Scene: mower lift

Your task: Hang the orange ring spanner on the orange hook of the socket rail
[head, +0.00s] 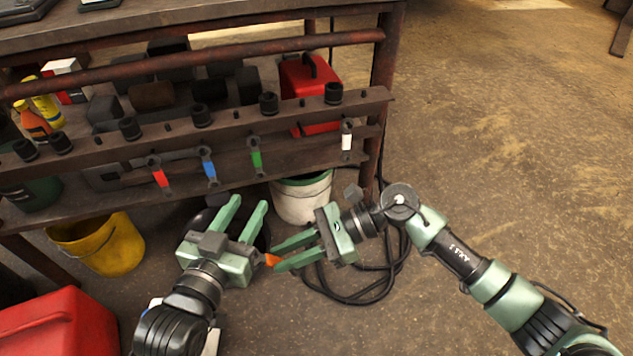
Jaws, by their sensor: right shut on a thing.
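My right gripper (274,259) points left, low in front of the bench, and is shut on the orange ring spanner (271,260). Only a small orange part of the spanner shows between its fingertips; the rest is hidden or too small to make out. My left gripper (250,202) is open and empty, fingers pointing up toward the bench, just left of the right gripper. The socket rail (230,119) runs across the bench front above both grippers. Red, blue, green and white spanners hang below it. I cannot make out the orange hook; a gap shows between the green and white spanners.
Black sockets stand along the rail. A red can (308,85) sits on the shelf behind it. A white bucket (302,198), a yellow bucket (98,243) and black cable (345,297) are on the floor. A red box (60,325) is at lower left. The floor at right is clear.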

